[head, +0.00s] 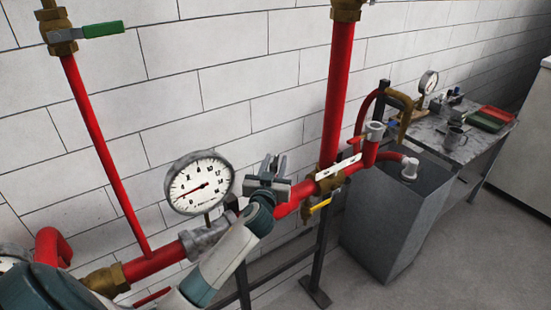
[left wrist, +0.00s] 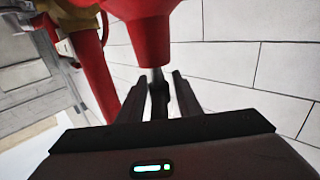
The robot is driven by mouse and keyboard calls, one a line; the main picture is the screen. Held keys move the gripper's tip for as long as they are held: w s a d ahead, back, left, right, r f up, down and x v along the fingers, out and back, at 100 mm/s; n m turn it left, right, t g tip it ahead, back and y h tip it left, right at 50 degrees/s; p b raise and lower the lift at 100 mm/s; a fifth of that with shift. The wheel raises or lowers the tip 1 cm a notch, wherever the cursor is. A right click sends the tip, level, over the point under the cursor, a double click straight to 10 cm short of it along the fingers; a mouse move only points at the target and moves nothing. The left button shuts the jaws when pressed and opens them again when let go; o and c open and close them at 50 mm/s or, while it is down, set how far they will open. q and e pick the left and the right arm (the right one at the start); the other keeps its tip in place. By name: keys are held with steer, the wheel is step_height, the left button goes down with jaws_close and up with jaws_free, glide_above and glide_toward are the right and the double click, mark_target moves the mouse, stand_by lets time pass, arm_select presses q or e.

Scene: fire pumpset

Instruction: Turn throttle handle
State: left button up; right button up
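My left gripper (head: 272,165) is in front of the red pipe line (head: 337,90), right of the round pressure gauge (head: 200,183). Its two fingers stand apart. In the left wrist view a short rod (left wrist: 158,92), silver above and dark below, shows between the fingers (left wrist: 163,90), under a large red part (left wrist: 142,25). I cannot tell whether the fingers touch it, or whether it is the throttle handle. Other handles on the pipes are a green lever (head: 103,29), a white lever (head: 338,167) and a yellow lever (head: 321,205). My right gripper is not in view.
A grey box (head: 385,225) stands on the floor to the right. Behind it a table (head: 424,143) carries a mug (head: 455,138), trays (head: 488,119) and a small gauge (head: 428,82). A white block wall (head: 230,60) is close behind the pipes. A dark stand (head: 318,260) supports them.

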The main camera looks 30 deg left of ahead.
arm_select(q)
steer(key=shift+w+a, duration=0.15)
steer(key=shift+w, duration=0.1)
jaws_close()
